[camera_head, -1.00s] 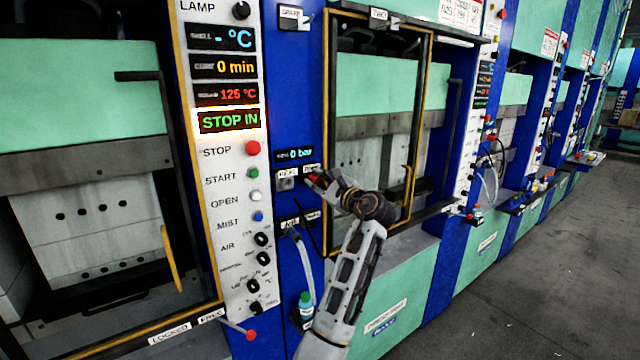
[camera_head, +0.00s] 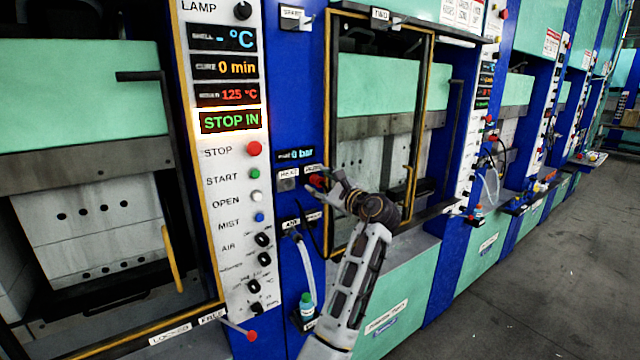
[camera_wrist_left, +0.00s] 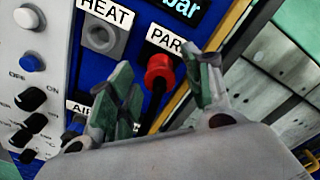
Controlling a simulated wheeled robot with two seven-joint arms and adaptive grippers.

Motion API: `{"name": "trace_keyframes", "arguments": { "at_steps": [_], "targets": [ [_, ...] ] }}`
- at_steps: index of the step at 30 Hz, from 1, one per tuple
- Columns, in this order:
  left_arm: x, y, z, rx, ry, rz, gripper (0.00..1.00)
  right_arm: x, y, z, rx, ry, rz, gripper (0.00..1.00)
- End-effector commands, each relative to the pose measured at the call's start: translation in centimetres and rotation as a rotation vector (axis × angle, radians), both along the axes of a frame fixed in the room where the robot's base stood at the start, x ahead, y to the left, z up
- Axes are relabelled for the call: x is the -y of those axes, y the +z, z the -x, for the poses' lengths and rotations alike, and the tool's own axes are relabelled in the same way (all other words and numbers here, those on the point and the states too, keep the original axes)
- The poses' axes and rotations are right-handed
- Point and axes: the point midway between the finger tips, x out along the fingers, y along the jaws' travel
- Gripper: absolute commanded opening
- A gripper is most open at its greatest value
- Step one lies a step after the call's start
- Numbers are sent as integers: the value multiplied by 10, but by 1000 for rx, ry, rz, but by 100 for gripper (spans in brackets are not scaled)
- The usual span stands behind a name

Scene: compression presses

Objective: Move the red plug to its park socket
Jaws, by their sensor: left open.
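The red plug (camera_head: 318,181) is at the socket under the PARK label on the blue panel, right of the grey HEAT socket (camera_head: 287,184). In the left wrist view the red plug (camera_wrist_left: 160,72) stands below the PARK label (camera_wrist_left: 166,41), with its black cable hanging down. It covers the socket behind it, so its depth is hidden. The HEAT socket (camera_wrist_left: 101,35) is empty. My left gripper (camera_head: 334,187) is open just right of the plug. In the wrist view its fingers (camera_wrist_left: 159,88) are spread on either side of the plug, apart from it.
A white control strip (camera_head: 232,180) with buttons and knobs is to the left. A yellow-edged door frame (camera_head: 428,100) is close on the right. Below, a hose (camera_head: 306,262) and a teal-capped bottle (camera_head: 306,303) are near my forearm.

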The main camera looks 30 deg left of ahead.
Motion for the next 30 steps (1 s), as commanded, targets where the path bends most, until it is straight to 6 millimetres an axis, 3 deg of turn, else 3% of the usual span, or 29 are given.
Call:
{"name": "trace_keyframes", "arguments": {
  "at_steps": [18, 30],
  "targets": [
    [79, 0, 32, 0, -2, -1, 50, 0, 0, 0, 0, -1, 0, 40],
    [98, 0, 41, 1, 0, -1, 50, 0, 0, 0, 0, 0, 0, 40]
  ]
}}
